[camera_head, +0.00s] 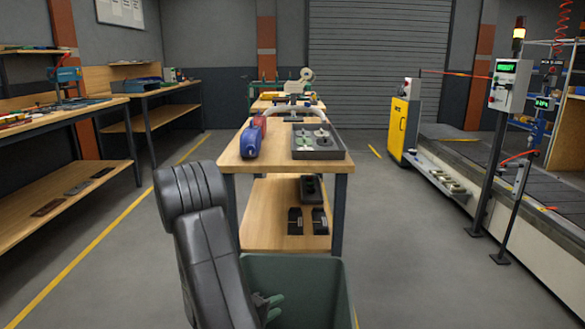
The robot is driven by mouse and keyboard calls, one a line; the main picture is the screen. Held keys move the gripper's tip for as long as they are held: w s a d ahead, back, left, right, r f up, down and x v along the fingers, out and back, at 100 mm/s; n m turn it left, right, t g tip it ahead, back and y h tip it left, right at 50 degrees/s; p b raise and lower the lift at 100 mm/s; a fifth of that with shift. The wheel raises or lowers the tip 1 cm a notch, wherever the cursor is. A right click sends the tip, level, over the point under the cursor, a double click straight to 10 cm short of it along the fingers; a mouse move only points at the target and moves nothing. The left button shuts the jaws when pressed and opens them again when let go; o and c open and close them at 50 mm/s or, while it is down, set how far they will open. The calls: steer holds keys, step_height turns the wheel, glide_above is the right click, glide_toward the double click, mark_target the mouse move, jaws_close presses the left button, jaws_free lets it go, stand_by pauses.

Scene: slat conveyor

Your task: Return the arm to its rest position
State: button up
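A dark grey, jointed arm link of mine (205,240) rises from the bottom edge, left of centre, with its rounded upper end at the top left. It stands in front of the cart and hides part of its left side. I cannot make out my gripper or its fingers in this view. A green open bin (325,285) is at the bottom centre, right of the link. A small dark and green item (268,308) shows inside it, partly hidden by the link; I cannot tell what it is.
A wooden two-shelf cart (265,215) stands ahead, with a blue and red object (253,138) and a dark tray (335,154) on top. Workbenches (60,118) line the left. A slat conveyor (545,185) and a control post (493,160) are right. Floor is clear on both sides.

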steer(key=p+v, duration=0.2)
steer(key=v, duration=0.5)
steer(key=b+x, duration=0.5)
steer(key=x, duration=0.9)
step_height(320, 180, up, 34)
steer(key=d+n+t+y+p, duration=0.2)
steer(key=n+y+p, duration=0.4)
steer(key=p, duration=2.8)
steer(key=shift+w+t+y+p, duration=0.3)
steer(key=shift+w+t, duration=0.1)
steer(key=shift+d, duration=0.15)
